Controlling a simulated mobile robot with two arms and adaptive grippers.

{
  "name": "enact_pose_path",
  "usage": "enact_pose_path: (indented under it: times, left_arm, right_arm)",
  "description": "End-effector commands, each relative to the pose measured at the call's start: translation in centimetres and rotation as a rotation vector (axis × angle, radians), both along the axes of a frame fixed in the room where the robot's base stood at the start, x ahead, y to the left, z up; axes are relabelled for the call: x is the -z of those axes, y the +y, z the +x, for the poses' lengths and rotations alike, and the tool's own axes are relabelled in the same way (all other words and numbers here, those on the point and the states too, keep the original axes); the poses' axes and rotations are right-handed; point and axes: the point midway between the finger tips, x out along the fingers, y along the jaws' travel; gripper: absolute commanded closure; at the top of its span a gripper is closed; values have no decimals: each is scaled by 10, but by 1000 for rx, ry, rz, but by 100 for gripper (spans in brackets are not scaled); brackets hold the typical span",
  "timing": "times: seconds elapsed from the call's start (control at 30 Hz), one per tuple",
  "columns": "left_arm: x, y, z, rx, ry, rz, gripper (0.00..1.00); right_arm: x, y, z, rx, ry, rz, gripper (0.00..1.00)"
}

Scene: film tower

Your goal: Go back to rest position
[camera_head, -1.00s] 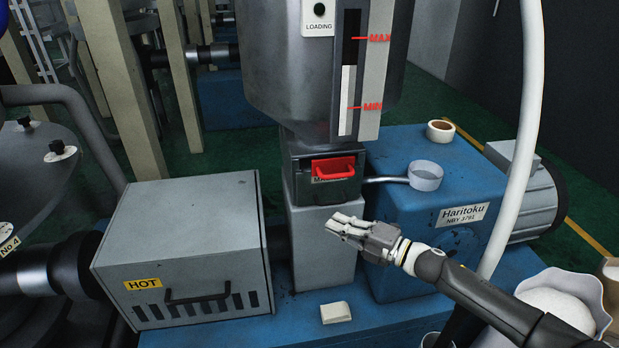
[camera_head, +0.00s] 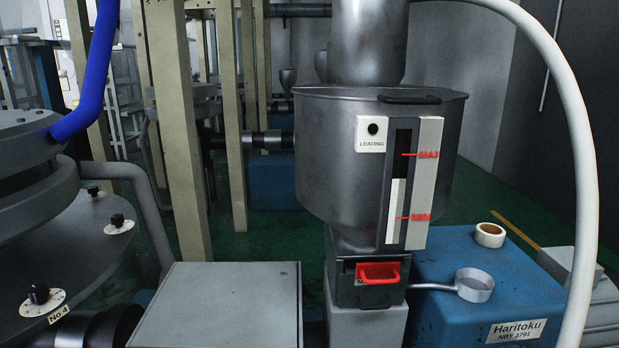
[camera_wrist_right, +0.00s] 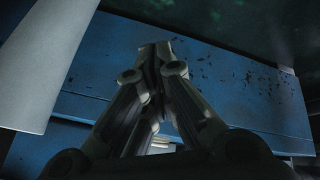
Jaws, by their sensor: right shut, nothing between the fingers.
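My right gripper (camera_wrist_right: 158,62) shows in the right wrist view. Its fingers are brought together at the tips, with nothing seen between them. Below and beyond it is a blue surface (camera_wrist_right: 95,65) with dark specks. Neither gripper shows in the head view now. My left gripper is in no view. The metal hopper (camera_head: 330,150) stands in the middle of the head view, with a level gauge marked MAX and MIN. The red handle (camera_head: 378,272) is on the dark block under it.
The blue Haritoku machine (camera_head: 450,318) stands at the lower right, bearing a tape roll (camera_head: 489,235) and a small metal cup (camera_head: 474,285). A grey box (camera_head: 225,300) stands at the lower left. A white hose (camera_head: 585,180) curves down at the right. In the wrist view, a grey panel (camera_wrist_right: 45,60) is at the left.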

Motion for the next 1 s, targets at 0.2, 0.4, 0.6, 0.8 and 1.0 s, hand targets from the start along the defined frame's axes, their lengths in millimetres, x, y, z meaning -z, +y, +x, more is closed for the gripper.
enact_pose_path:
  times: [0.2,0.4,0.6,0.8,1.0]
  left_arm:
    - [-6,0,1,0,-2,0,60]
    - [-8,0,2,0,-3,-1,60]
    - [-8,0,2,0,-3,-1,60]
    - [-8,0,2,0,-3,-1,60]
    - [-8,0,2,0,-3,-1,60]
  right_arm:
    - [44,20,-149,206,284,54,100]
    - [54,33,-221,303,416,72,100]
    - [55,36,-232,319,438,75,100]
    - [55,36,-232,319,438,75,100]
    - [55,36,-232,319,438,75,100]
